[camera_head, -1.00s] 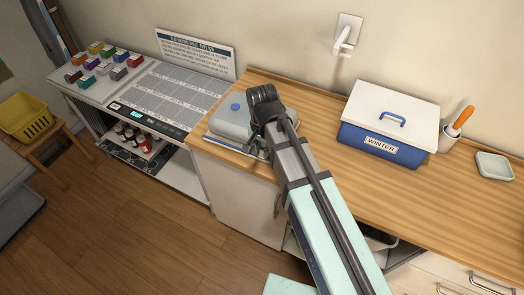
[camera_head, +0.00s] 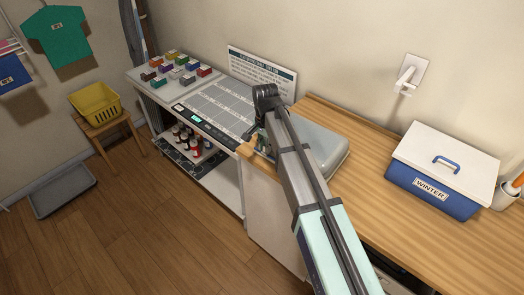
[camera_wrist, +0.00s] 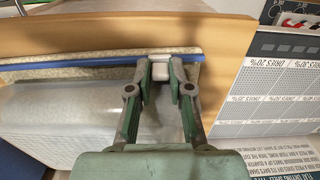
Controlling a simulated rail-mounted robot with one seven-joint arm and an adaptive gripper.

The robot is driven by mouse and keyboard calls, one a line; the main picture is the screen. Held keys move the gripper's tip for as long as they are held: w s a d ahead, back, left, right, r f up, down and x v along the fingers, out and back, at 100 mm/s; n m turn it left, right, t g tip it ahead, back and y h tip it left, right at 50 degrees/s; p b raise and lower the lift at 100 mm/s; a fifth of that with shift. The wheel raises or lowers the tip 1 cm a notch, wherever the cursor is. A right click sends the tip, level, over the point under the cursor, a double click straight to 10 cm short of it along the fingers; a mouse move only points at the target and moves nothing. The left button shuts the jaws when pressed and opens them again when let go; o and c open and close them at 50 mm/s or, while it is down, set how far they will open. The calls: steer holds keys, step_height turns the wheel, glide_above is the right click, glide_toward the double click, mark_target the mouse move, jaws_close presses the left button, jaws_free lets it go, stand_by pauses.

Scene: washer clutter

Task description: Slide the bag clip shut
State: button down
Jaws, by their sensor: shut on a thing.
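A translucent grey bag (camera_wrist: 75,112) lies on the wooden counter. In the head view, the grey bag (camera_head: 325,148) shows just right of my arm. A blue bag clip (camera_wrist: 70,64) runs along the bag's edge in the wrist view. My gripper (camera_wrist: 160,80) is shut on the small pale slider (camera_wrist: 160,70) near the clip's right end. My gripper (camera_head: 260,140) is at the counter's left end in the head view, where my arm hides the clip and slider.
A drying-shelf unit with a gridded top (camera_head: 222,107) and small coloured blocks (camera_head: 178,68) adjoins the counter's left end. A blue and white WINTER box (camera_head: 435,190) stands to the right. The counter between bag and box is clear.

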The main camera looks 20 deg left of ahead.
steer(key=c, duration=1)
jaws_free()
steer(key=shift+c, duration=0.2)
step_height(320, 180, up, 12)
